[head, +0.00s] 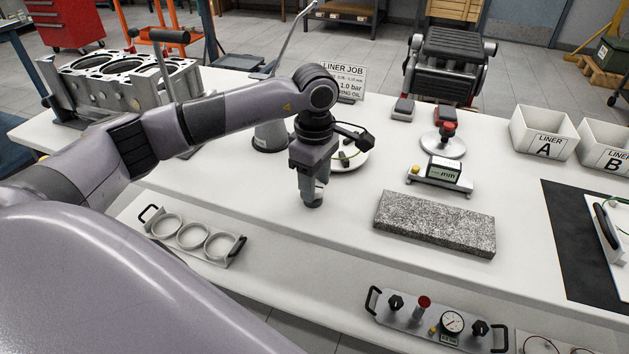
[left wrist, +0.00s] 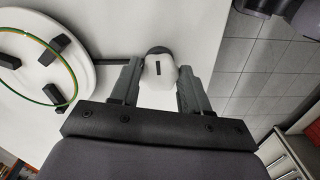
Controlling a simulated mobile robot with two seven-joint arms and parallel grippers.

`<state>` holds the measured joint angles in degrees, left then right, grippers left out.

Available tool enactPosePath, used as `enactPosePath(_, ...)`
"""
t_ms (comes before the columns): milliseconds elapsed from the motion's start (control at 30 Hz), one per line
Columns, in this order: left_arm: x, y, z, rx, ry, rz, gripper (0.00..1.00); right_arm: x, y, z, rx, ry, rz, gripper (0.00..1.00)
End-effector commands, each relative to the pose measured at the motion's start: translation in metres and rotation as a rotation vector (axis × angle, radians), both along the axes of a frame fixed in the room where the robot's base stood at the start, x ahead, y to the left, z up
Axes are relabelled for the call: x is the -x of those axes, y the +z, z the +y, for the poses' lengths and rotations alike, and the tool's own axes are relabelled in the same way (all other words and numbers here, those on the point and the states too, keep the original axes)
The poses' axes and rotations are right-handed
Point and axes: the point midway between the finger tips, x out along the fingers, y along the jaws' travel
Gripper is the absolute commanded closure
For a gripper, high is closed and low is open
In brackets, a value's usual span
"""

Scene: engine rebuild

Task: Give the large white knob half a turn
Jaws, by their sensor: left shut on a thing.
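The large white knob (left wrist: 158,72) sits between the fingers of my left gripper (left wrist: 157,88) in the left wrist view. It has a short dark mark on its top and a dark rounded part beyond it. My left gripper (head: 312,195) points straight down over the white table in the head view and is shut on the knob. The fingers and wrist hide most of the knob there.
A round white plate (head: 357,156) with a green ring (left wrist: 62,62) stands close to my left gripper. A tray of rings (head: 192,236) lies to the left.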

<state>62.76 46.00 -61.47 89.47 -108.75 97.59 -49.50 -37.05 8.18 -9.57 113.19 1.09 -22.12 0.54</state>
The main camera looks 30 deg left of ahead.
Motion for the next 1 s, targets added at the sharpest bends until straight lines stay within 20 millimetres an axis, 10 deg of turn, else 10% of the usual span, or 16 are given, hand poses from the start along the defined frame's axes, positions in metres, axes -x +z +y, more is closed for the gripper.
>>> enactPosePath(1000,-0.0038,0.0016,0.0037,-0.003,0.970,-0.002,0.85,-0.0015,0.0048,-0.0003,0.002,0.001,-0.007,0.57)
